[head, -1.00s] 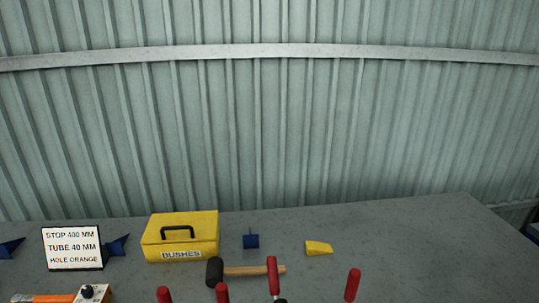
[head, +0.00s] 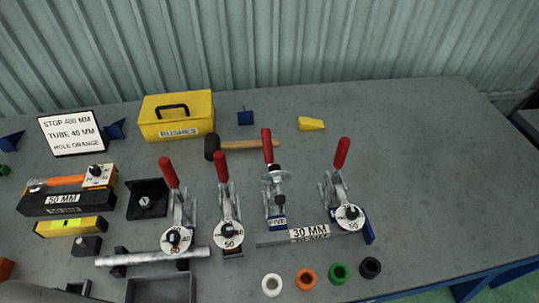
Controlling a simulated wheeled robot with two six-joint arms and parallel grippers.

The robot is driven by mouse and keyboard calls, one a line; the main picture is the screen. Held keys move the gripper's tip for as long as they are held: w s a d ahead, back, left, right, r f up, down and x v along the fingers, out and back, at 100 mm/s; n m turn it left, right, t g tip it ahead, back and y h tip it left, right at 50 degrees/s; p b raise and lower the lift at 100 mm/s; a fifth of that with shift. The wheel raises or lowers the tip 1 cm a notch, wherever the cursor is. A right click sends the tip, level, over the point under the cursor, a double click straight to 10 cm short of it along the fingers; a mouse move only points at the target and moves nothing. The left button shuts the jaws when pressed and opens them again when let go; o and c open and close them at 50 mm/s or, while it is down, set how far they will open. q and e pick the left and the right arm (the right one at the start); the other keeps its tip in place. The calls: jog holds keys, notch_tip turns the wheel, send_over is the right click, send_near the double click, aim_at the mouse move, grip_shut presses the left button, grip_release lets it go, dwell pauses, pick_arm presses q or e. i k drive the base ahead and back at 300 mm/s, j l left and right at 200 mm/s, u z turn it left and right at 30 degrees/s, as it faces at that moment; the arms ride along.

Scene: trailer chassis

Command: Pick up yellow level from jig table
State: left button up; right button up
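The yellow level (head: 70,227) lies on the grey jig table (head: 430,190) at the lower left of the head view. It has a bright green-yellow vial window in its middle and dark ends. It lies just in front of a black block marked 50 MM (head: 65,202) and behind a small dark block (head: 87,246). Neither of my grippers shows in the head view.
Several red-handled toggle clamps (head: 228,205) stand mid-table, with a grey tube (head: 150,257) at front left. A yellow BUSHES box (head: 176,117), a mallet (head: 250,145) and a sign (head: 73,132) are behind. Coloured rings (head: 306,279) lie in front. The table's right side is clear.

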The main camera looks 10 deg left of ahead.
aim_at(89, 225)
jog(key=u, duration=0.4)
jog(key=l+u, duration=0.15)
jog(key=u, duration=0.25)
jog(key=k+u, duration=0.1)
jog(key=u, duration=0.7)
jog(key=k+u, duration=0.1)
jog(key=u, duration=0.3)
jog(key=i+j+z, duration=0.1)
jog(key=j+z, duration=0.2)
jog(key=j, duration=0.6)
jog(key=j+z, duration=0.25)
jog(key=j, duration=0.65)
jog(key=i, duration=0.05)
